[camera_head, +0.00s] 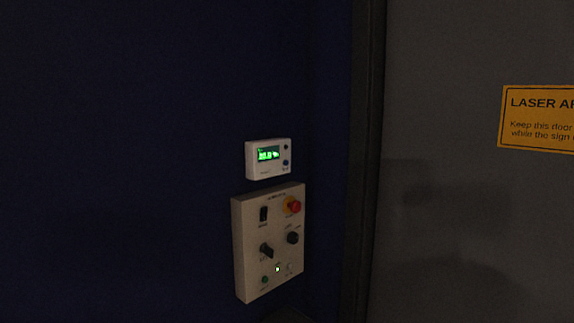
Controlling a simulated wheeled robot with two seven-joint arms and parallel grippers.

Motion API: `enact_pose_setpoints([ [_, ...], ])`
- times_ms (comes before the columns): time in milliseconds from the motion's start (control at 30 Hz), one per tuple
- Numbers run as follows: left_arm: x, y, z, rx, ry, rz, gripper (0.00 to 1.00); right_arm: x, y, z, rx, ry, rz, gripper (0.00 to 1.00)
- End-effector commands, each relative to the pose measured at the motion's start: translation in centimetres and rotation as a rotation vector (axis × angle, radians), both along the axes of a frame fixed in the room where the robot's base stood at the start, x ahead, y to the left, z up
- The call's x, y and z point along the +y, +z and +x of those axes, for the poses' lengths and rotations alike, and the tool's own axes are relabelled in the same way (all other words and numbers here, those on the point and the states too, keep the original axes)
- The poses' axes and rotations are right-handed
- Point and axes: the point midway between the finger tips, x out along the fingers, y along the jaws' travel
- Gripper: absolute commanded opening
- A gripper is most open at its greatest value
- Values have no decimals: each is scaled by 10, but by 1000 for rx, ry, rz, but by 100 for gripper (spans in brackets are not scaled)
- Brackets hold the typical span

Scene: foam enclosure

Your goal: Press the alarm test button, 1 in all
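A white box (252,173) with a lit green display (269,153) hangs on the dark blue wall. It has two small dark buttons, an upper one (285,147) and a lower one (285,162), on its right side. Their labels are too small to read, so I cannot tell which is the alarm test button. Neither of my grippers is in view, and nothing touches the box.
Just below is a larger control panel (243,275) with a red stop button (294,205) on yellow, a switch, dark knobs and a lit green light. A dark frame post (363,160) stands to the right. A grey door with a yellow laser sign (540,120) lies beyond.

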Motion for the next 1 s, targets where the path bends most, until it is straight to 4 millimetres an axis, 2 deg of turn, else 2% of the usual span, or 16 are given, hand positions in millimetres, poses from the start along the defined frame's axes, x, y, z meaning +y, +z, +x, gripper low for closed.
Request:
enact_pose_setpoints([
  [100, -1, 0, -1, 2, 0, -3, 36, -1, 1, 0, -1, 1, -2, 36],
  [300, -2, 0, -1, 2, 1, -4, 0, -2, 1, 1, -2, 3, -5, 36],
  [1000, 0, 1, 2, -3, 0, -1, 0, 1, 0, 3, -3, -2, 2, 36],
])
